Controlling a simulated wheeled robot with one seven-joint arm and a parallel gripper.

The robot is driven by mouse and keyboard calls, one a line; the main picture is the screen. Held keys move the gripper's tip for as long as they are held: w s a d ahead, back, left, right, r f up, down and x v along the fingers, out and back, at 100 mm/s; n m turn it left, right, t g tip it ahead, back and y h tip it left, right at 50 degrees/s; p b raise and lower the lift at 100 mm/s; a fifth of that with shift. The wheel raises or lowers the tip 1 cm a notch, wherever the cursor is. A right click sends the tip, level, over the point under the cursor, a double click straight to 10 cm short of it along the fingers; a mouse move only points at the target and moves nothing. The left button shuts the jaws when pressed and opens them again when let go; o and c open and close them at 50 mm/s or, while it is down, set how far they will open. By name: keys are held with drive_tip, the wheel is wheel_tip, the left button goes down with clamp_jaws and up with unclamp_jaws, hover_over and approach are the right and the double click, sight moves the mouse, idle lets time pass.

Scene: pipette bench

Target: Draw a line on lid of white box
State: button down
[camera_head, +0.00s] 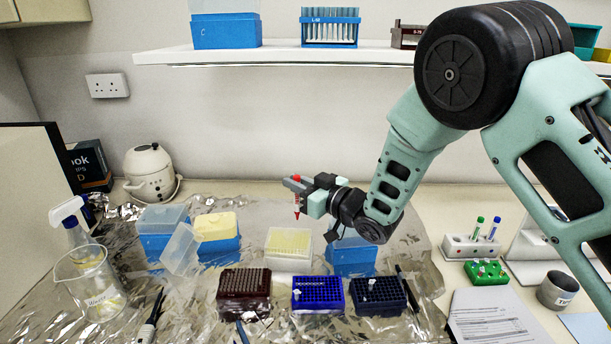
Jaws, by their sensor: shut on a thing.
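My gripper (302,189) is shut on a red marker (297,207), held about upright with its narrow end down. A white box (289,262) with a pale yellow, dotted-looking top stands on the foil below the gripper. The marker is above the back of this box in the picture and looks apart from it. Whether the yellowish top is a lid or an open rack of tips, I cannot tell.
Blue boxes (352,258) stand on both sides, the left ones beside a tilted clear lid (181,250). Dark red (244,306) and blue racks (318,308) stand in front. A beaker (90,288) is at left, a marker stand (470,249) at right. A shelf (280,53) hangs above.

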sight(298, 212)
drive_tip(key=shift+f+b, duration=1.05)
drive_tip(key=shift+f, duration=1.4)
drive_tip(key=shift+f+b, duration=1)
drive_tip(key=shift+b, duration=0.4)
drive_tip(key=shift+d+b, duration=0.85)
drive_tip(key=shift+b, duration=0.2)
idle(1.9)
drive_tip(key=shift+s+a+f+b, duration=0.1)
drive_tip(key=shift+s+b, duration=0.15)
drive_tip(key=shift+b, duration=0.15)
idle(0.8)
